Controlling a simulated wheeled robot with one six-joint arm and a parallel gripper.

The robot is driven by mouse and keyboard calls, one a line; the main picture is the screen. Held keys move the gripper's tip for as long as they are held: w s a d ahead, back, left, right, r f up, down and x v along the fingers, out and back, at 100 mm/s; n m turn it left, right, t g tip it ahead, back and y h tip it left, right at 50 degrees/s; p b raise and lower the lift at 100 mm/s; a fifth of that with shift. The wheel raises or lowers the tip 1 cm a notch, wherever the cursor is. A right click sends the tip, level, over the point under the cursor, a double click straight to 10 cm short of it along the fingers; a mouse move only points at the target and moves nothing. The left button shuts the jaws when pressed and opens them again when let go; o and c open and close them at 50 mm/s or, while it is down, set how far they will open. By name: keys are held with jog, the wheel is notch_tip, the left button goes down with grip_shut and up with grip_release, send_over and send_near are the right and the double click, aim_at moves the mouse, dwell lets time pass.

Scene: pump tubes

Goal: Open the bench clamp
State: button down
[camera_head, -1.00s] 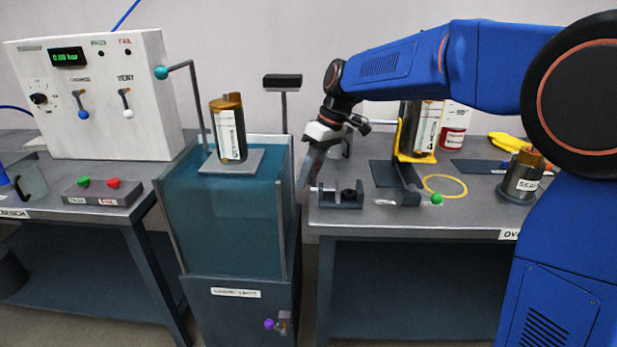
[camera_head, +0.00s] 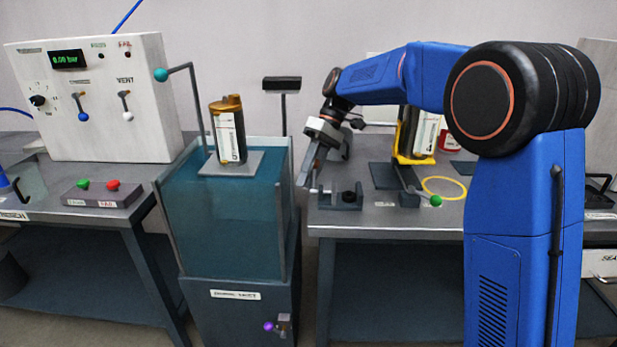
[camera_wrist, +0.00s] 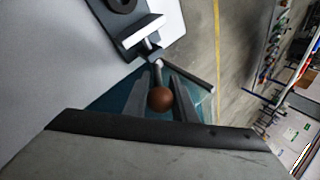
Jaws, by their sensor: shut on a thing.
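The bench clamp (camera_head: 347,201) is a small dark blue-grey vise at the front left corner of the right-hand bench. In the wrist view its dark body (camera_wrist: 113,22), pale jaw plate (camera_wrist: 138,36) and screw rod show, ending in a brown ball knob (camera_wrist: 160,99). A gap shows between the jaw plate and the dark body's round part. My gripper (camera_head: 303,182) reaches down at the clamp's left end, beyond the bench edge. In the wrist view my gripper (camera_wrist: 160,92) is shut on the brown knob, one finger on each side.
The teal water tank (camera_head: 225,245) stands close left of the gripper, with a brown-topped canister (camera_head: 229,130) on its plate. A yellow cradle (camera_head: 414,157), a yellow ring (camera_head: 444,188) and a green knob (camera_head: 435,201) are right of the clamp.

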jog(key=c, duration=1.5)
grip_release()
jog(key=shift+w, duration=0.1)
jog(key=shift+o, duration=0.2)
jog(key=v, duration=1.2)
jog(key=shift+f, duration=0.1)
